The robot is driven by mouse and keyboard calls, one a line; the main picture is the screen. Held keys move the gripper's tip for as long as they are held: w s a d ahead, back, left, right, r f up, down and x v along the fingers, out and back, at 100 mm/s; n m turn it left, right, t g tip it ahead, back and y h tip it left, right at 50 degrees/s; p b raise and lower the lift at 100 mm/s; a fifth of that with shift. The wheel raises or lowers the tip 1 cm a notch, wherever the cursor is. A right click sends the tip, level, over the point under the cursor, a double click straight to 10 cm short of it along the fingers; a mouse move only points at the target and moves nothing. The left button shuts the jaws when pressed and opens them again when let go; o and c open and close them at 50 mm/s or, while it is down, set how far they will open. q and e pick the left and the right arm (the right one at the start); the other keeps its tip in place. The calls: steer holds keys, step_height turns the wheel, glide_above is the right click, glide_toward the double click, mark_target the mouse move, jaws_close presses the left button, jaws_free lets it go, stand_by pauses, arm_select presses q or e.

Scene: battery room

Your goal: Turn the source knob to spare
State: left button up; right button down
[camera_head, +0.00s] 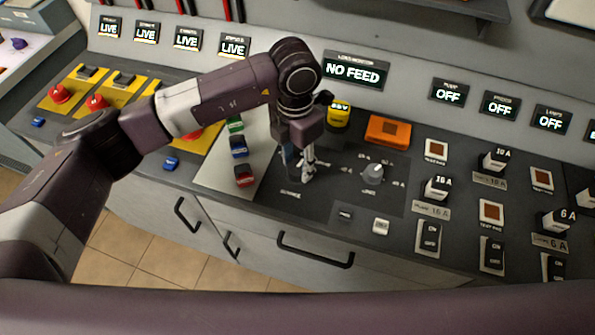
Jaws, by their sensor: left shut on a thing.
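My left gripper (306,174) points down at the dark control panel and is shut on the source knob. The knob is mostly hidden behind the fingers and wrist, so its pointer direction cannot be read. A small label (290,194) sits just below it, and its lettering is too small to read surely. A grey rotary knob (372,175) stands apart on the panel to the right, with small marks around it. The display (355,71) above reads NO FEED. My right gripper is not in view.
Left of the gripper are green, blue and red blocks (240,150) on a pale plate, and red buttons (95,104) on yellow plates. A yellow cylinder (339,116) and an orange box (388,130) stand behind. Breaker switches (436,188) fill the right. Drawers with handles (315,249) are below.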

mark_target(297, 165)
arm_select(q)
steer(key=m+b, duration=0.3)
steer(key=b, duration=0.2)
steer(key=shift+w+f+m, duration=0.1)
steer(key=shift+f+m, duration=0.1)
steer(key=shift+m, duration=0.2)
steer(key=shift+r+m+b, duration=0.2)
steer(key=shift+m+b, duration=0.7)
steer(key=o, duration=1.2)
steer(key=shift+c, duration=0.2)
step_height(297, 165, up, 12)
steer(key=shift+w+r, duration=0.1)
steer(key=shift+r, duration=0.05)
